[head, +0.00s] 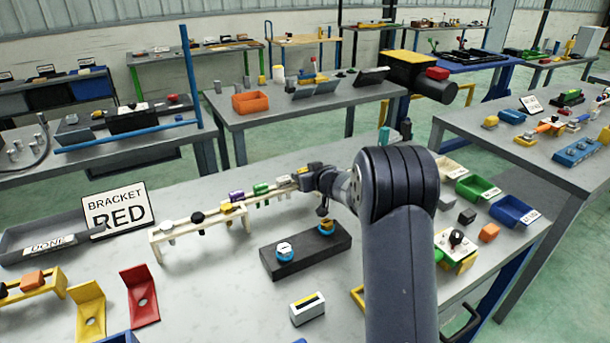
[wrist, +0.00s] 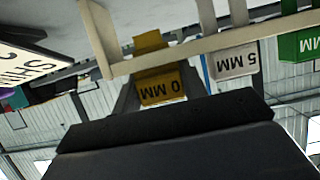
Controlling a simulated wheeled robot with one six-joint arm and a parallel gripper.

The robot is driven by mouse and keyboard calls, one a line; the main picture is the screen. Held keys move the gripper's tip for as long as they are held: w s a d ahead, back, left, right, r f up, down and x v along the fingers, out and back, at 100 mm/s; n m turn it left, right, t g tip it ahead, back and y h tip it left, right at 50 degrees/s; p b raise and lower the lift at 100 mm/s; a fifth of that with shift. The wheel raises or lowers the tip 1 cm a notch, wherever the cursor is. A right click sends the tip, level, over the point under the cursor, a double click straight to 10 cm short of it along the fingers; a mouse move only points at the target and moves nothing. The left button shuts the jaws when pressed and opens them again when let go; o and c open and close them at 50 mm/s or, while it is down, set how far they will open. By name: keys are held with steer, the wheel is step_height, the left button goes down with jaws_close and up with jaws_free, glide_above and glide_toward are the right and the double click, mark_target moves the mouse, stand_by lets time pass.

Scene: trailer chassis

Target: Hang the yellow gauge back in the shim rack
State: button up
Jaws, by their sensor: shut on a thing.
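The yellow gauge (wrist: 162,88) shows upside down in the wrist view, its dark lettering partly hidden. My gripper (wrist: 157,82) is shut on it, with a grey finger on each side. The pale rail of the shim rack (wrist: 205,46) crosses in front of the gauge's middle. I cannot tell whether the gauge rests on the rail.
A dark block (head: 315,252) with two blue-ringed pieces stands in front of the rack. A BRACKET RED sign (head: 118,208) and a grey tray (head: 40,238) are at the left. Green (head: 478,188) and blue (head: 514,211) bins stand at the right.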

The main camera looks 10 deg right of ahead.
steer(key=shift+s+f, duration=0.1)
steer(key=shift+f, duration=0.25)
steer(key=shift+s+f+b, duration=0.2)
steer(key=shift+f+b, duration=0.25)
steer(key=shift+f, duration=0.3)
steer(key=o, duration=1.2)
steer(key=shift+d, duration=0.1)
steer(key=shift+c, duration=0.2)
steer(key=r+p, duration=0.1)
steer(key=r, duration=0.3)
steer(key=r+p, duration=0.2)
steer(key=r, duration=0.2)
steer(key=r+p, duration=0.2)
steer(key=r, duration=0.2)
steer(key=shift+w+d, duration=0.15)
steer(key=shift+w, duration=0.2)
